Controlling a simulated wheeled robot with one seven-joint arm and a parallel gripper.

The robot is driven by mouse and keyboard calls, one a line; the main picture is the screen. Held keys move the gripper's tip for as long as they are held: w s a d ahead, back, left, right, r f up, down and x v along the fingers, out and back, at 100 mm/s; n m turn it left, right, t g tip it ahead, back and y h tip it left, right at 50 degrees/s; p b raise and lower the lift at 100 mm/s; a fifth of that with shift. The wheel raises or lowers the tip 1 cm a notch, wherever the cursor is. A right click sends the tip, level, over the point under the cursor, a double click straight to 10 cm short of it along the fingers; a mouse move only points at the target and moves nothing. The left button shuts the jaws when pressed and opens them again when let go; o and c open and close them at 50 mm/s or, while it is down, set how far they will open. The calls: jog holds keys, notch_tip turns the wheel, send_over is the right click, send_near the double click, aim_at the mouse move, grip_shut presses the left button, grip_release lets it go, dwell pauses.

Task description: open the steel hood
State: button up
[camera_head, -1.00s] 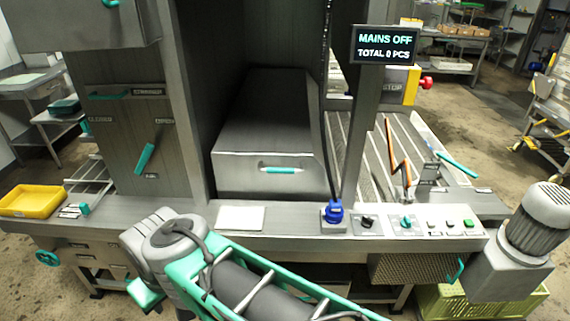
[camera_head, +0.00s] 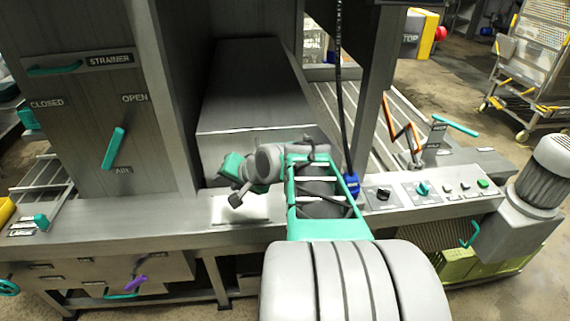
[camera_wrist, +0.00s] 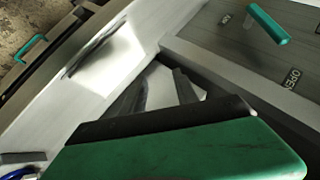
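The steel hood (camera_head: 255,85) is a large grey box with a sloping top, in the bay at the centre of the head view. It looks shut. Its teal front handle is hidden behind my arm and wrist. My gripper (camera_head: 226,190) is in front of the hood's lower front, above a white plate (camera_head: 240,209) on the counter. In the wrist view, my gripper's grey fingers (camera_wrist: 158,92) stand apart with nothing between them, and the white plate (camera_wrist: 105,62) shows beyond them. The hood cannot be made out in that view.
Left of the hood is a panel with a teal lever (camera_head: 115,148) marked CLOSED, OPEN and AIR. A black cable (camera_head: 340,100) hangs to a blue plug (camera_head: 352,185) at right.

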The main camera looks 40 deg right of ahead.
jog(key=s+d+m+t+h+b, duration=0.25)
jog(key=d+m, duration=0.25)
jog(key=d, duration=0.5)
jog(key=s+d+m+t+h+b, duration=0.1)
jog(key=d+m+t+b, duration=0.2)
jog(key=d+m, duration=0.5)
jog(key=w+d, duration=0.1)
jog(key=w, duration=0.1)
jog(key=w+d+f+n, duration=0.1)
jog(key=w, duration=0.1)
jog(key=w+d+n, duration=0.1)
jog(key=w, duration=0.1)
jog(key=shift+w+d+f+p, duration=0.15)
jog(key=shift+d+p, duration=0.05)
jog(key=shift+p, duration=0.2)
jog(key=shift+w, duration=0.3)
jog(key=shift+c, duration=0.3)
grip_shut()
